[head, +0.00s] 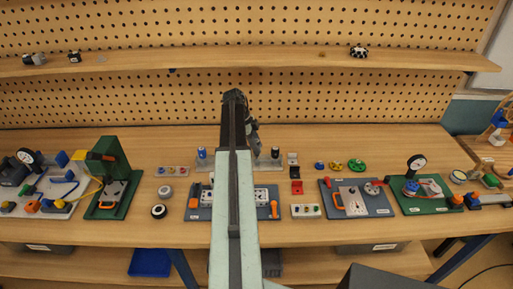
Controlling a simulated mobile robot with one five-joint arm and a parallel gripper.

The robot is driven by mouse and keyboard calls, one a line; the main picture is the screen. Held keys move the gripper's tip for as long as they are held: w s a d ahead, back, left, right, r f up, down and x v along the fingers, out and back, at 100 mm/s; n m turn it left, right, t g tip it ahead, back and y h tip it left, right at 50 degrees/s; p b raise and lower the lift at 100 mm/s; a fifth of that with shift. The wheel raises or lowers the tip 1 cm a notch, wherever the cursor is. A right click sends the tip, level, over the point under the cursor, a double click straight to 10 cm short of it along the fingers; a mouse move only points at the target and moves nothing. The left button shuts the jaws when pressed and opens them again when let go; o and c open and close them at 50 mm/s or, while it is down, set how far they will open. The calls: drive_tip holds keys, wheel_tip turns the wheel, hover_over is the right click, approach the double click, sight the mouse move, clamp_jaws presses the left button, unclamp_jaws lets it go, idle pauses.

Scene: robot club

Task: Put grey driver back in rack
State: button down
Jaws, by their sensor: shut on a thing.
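My arm reaches up the middle of the head view, out over the workbench (330,150). My gripper (254,138) is at its far end, small and dark and partly behind the arm, above the back part of the bench. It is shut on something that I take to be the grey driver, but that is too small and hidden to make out. Just below, a rack (268,164) shows only in part behind the arm. The rack's middle is hidden.
A grey board with orange handles (205,202) lies in front, partly under my arm. A green stand (110,170) is at left. Small coloured parts, a grey board (372,205) and a green gauge board (430,195) are at right. A pegboard and shelf (300,61) rise behind.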

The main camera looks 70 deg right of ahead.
sight(257, 141)
drive_tip(key=shift+a+f+b, duration=0.1)
drive_tip(key=shift+f+b, duration=1.15)
drive_tip(key=shift+f, duration=0.05)
idle(1.0)
drive_tip(key=c, duration=1.2)
unclamp_jaws()
drive_tip(key=shift+r, duration=0.15)
wheel_tip(257, 141, up, 6)
drive_tip(key=p, duration=0.5)
drive_tip(key=shift+f+p, duration=0.25)
drive_tip(key=shift+p, duration=0.15)
drive_tip(key=o, duration=0.6)
drive_tip(key=shift+f, duration=0.1)
drive_tip(key=shift+c, duration=0.2)
